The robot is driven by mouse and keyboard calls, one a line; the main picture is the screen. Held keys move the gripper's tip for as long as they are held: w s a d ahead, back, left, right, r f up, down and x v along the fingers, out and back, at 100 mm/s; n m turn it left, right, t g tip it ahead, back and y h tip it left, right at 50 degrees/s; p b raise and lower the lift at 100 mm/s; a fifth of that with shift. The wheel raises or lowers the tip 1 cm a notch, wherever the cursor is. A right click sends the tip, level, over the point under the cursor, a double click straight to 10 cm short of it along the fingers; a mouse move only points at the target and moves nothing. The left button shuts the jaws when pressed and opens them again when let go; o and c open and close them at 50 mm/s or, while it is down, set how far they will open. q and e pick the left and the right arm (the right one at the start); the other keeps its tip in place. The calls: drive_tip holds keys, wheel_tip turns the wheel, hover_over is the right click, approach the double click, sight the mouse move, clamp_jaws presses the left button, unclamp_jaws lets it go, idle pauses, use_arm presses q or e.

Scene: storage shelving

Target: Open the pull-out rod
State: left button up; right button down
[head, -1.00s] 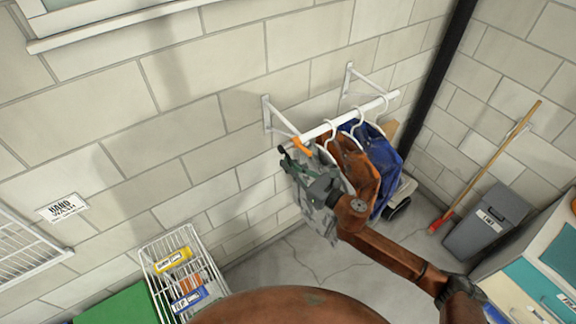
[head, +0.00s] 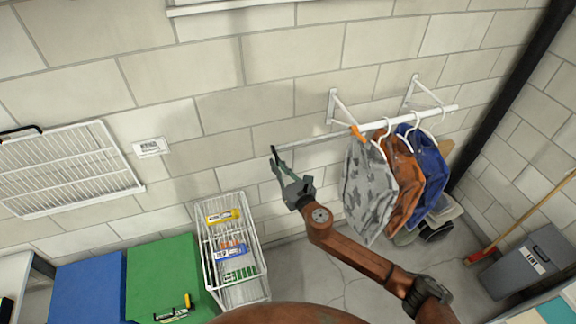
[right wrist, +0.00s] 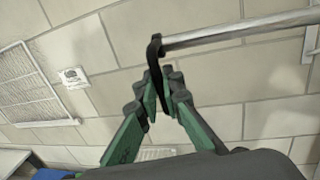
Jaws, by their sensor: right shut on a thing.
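The pull-out rod (head: 306,141) is a thin metal bar that sticks out to the left from a thicker white wall rail (head: 437,111) in the head view. Its black end handle (right wrist: 154,52) hangs down at the rod's left tip. My right gripper (head: 275,162) is at that handle. In the right wrist view my right gripper (right wrist: 158,98) has its green fingers closed on the handle's lower part, with the rod (right wrist: 235,32) running off to the right. My left gripper is not in view.
Grey, orange and blue garments (head: 366,190) hang on the rail, right of my gripper. A white wire basket (head: 208,262) with small boxes stands below left, beside green (head: 165,270) and blue (head: 90,290) boxes.

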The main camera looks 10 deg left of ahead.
drive_tip(key=shift+s+a, duration=0.25)
drive_tip(key=shift+a, duration=0.25)
drive_tip(key=shift+s+a, duration=0.25)
drive_tip(key=shift+a, duration=0.25)
drive_tip(key=c, duration=2.4)
unclamp_jaws()
drive_tip(key=o, duration=0.3)
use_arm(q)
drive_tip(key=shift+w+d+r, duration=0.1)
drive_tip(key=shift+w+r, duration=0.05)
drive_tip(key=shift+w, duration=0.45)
use_arm(e)
drive_tip(key=v, duration=1.2)
drive_tip(key=shift+w, duration=0.1)
